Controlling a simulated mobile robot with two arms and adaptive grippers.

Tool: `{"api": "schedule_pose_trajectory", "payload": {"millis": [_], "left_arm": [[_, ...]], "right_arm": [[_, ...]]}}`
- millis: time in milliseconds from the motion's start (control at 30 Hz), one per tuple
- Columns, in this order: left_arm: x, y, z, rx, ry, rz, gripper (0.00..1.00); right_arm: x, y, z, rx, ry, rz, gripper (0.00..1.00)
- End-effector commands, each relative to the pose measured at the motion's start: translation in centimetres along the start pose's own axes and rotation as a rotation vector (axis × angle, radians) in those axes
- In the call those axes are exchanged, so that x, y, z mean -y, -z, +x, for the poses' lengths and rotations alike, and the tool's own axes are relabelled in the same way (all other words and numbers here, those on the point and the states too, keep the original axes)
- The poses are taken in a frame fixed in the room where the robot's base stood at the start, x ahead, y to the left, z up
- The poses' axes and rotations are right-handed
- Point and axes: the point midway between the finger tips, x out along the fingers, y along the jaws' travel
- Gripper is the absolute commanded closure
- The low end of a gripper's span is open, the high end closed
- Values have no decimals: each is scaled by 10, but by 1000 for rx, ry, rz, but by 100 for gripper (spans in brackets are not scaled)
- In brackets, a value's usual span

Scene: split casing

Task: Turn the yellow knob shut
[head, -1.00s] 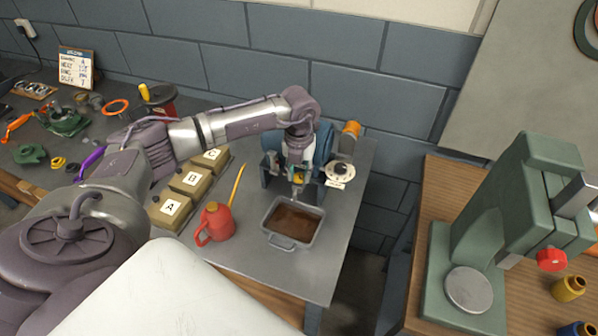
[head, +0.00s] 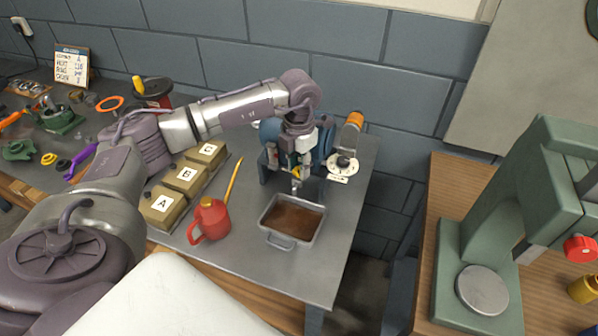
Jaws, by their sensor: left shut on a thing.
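A blue machine casing (head: 271,131) stands at the back of the metal-topped bench, against the wall. My left gripper (head: 297,184) points down in front of it, above the back edge of a grey tray. A small patch of yellow (head: 295,171) shows between the gripper's fingers; this looks like the yellow knob, mostly hidden by the fingers. The gripper is shut on it. How far the knob is turned cannot be seen. My right gripper is not in view.
The grey tray (head: 268,228) of brown liquid sits below the gripper. A red oil can (head: 212,220) stands left of it, then boxes A (head: 161,206), B (head: 185,178) and C (head: 206,153). A dial (head: 343,165) is right of the casing. A green press (head: 520,220) stands right.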

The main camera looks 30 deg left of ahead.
Motion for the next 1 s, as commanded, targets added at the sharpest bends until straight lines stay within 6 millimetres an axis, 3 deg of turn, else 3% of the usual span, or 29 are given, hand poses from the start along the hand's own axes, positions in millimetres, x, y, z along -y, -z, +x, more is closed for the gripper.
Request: {"api": "schedule_pose_trajectory", "payload": {"millis": [400, 967, 1000], "left_arm": [[-1, -1, 0, 4, -1, 197, 100], [-1, -1, -2, 4, -1, 227, 100], [-1, -1, -2, 4, -1, 227, 63]], "right_arm": [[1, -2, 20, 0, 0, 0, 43], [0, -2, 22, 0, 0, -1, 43], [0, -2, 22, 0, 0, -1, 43]]}}
